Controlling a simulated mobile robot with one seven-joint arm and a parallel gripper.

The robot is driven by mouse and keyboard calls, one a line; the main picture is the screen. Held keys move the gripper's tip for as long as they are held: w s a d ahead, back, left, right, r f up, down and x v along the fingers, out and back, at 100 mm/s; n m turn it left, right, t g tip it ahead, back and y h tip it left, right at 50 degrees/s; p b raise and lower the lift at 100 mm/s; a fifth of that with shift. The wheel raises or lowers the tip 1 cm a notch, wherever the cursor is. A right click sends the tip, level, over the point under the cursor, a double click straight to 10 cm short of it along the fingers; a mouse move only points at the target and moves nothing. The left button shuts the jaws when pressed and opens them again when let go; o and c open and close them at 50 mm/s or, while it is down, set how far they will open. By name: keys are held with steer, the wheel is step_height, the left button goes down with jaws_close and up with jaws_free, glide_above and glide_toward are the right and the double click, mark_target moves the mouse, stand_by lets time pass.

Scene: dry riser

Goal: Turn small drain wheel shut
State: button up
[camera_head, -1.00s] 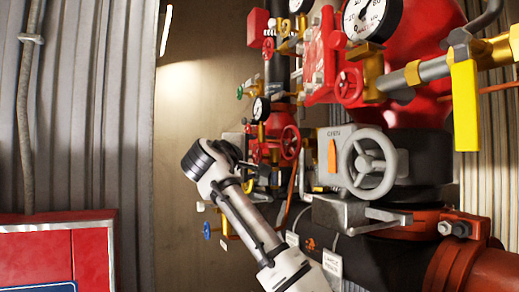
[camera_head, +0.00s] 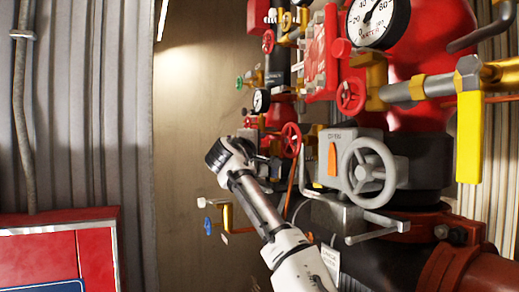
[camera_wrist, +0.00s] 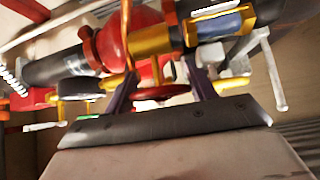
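Several small wheels show, and I cannot tell for certain which is the drain wheel. In the head view, a small red handwheel (camera_head: 291,140) sits just right of my wrist. A small blue wheel (camera_head: 208,226) is below my wrist on a brass fitting. A green one (camera_head: 239,82) is higher up. My gripper is mostly hidden behind my wrist in the head view. In the wrist view my gripper (camera_wrist: 162,90) has its two dark fingers apart. A red wheel (camera_wrist: 160,91), seen nearly edge-on, shows between or just beyond them. Contact cannot be told.
A large grey handwheel (camera_head: 368,172) on a grey box is right of my arm, with a metal lever (camera_head: 376,233) below. A yellow lever (camera_head: 468,137) hangs further right. A red cabinet (camera_head: 100,245) stands lower left. The wall left of my wrist is clear.

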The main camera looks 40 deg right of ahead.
steer(key=c, duration=0.4)
steer(key=m+h+b, duration=0.1)
steer(key=b, duration=0.2)
steer(key=shift+w+f+t, duration=0.1)
steer(key=shift+f+t, duration=0.25)
steer(key=shift+t, duration=0.05)
steer(key=shift+c, duration=0.2)
steer(key=shift+r+m+h+b, duration=0.25)
steer(key=shift+m+h+b, duration=0.3)
steer(key=shift+m, duration=0.25)
steer(key=shift+r+m+h+b, duration=0.25)
steer(key=shift+m+h+b, duration=0.2)
steer(key=shift+m+h, duration=0.3)
steer(key=o, duration=1)
